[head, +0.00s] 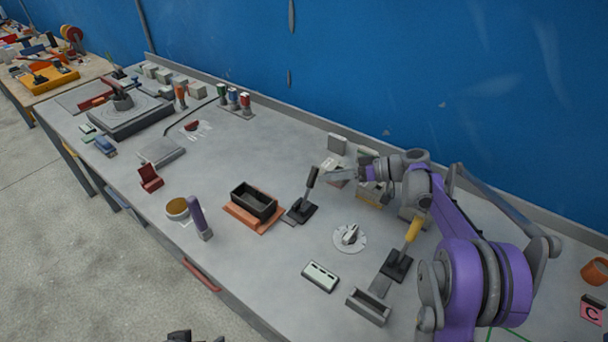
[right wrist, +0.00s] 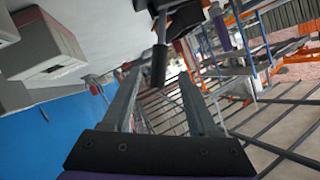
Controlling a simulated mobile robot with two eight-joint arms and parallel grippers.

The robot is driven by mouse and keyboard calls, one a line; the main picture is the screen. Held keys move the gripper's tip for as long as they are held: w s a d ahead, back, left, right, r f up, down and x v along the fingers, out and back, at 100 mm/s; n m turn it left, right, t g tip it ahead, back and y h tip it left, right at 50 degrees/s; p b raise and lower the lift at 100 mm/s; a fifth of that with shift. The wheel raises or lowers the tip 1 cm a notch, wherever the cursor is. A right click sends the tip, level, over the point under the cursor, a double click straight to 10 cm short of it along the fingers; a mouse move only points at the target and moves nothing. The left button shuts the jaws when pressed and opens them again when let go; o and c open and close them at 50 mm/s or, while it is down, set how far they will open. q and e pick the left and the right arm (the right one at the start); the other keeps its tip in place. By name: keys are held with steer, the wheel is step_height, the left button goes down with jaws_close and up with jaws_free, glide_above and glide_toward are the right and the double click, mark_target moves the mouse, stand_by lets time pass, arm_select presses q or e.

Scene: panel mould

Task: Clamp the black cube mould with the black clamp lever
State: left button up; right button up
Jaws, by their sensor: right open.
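The black cube mould (head: 268,211) is an open box on an orange-brown base on the bench. The black clamp lever (head: 310,183) stands just right of it, its dark handle up and leaning slightly right. My right gripper (head: 328,175) is open close to the right of the handle top. In the right wrist view the black handle (right wrist: 159,65) shows between the lines of the two open fingers (right wrist: 160,105); I see no grip on it. Dark tips at the bottom edge of the head view look like my left gripper (head: 196,337), mostly cut off.
A second clamp with a yellow handle (head: 412,230) and a grey trough mould (head: 367,307) stand at right. A round dial (head: 350,238) and a pale green-grey block (head: 320,276) lie between. A purple cylinder (head: 198,217) and a tan cup (head: 177,208) stand left of the mould.

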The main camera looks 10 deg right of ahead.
mark_target(310, 186)
steer(key=x, duration=0.8)
steer(key=shift+w+a+f, duration=0.15)
steer(key=shift+a, duration=0.05)
jaws_close()
stand_by(1.1)
